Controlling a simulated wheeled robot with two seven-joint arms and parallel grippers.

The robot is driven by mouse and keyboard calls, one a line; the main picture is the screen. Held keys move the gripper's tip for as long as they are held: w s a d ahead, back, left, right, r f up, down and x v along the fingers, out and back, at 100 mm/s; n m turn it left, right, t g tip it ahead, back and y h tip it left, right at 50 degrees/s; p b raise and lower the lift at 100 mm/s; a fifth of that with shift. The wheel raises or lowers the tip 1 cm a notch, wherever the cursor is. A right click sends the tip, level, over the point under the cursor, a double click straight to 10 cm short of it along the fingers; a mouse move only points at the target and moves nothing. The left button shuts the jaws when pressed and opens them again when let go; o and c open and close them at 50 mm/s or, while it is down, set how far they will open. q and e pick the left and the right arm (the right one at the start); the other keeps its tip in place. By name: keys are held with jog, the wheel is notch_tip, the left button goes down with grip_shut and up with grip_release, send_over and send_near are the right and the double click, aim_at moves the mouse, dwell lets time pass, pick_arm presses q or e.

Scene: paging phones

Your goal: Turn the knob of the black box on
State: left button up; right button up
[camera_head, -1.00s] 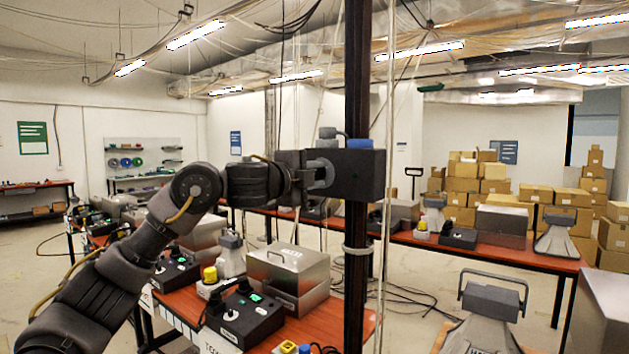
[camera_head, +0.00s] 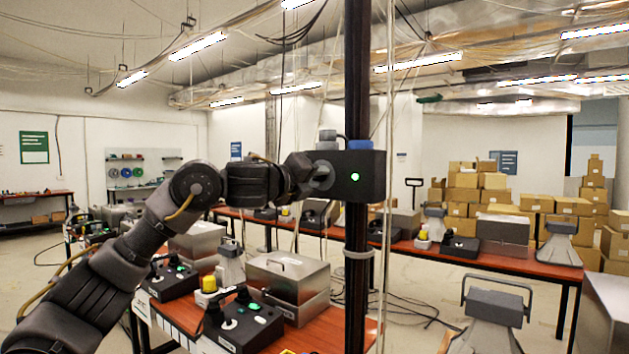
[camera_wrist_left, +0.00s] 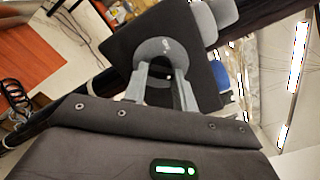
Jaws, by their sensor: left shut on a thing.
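The black box (camera_head: 358,172) is fixed to a dark upright post, with a blue cap and a grey fitting on top. A green light (camera_head: 354,177) glows on its front face. My left gripper (camera_head: 318,175) reaches it from the left and is at the knob on its left side. In the left wrist view the black box (camera_wrist_left: 122,38) fills the upper middle, and the round grey knob (camera_wrist_left: 160,50) sits between the fingers of the left gripper (camera_wrist_left: 166,80), which is shut on it. My right gripper is in neither view.
A table (camera_head: 335,321) below holds a metal case (camera_head: 288,278), a control box with knobs (camera_head: 243,324) and a yellow-topped device (camera_head: 209,282). A long table with more devices runs behind. Cardboard boxes (camera_head: 470,190) are stacked at the back right. Cables hang beside the post.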

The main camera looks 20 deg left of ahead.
pick_arm(q)
jog(key=shift+f+m, duration=0.1)
jog(key=shift+m, duration=0.3)
jog(key=o, duration=1)
jog(key=shift+s, duration=0.1)
jog(key=b+v, duration=0.4)
jog(key=v, duration=0.6)
jog(key=shift+s+b, duration=0.25)
jog(key=shift+b, duration=0.05)
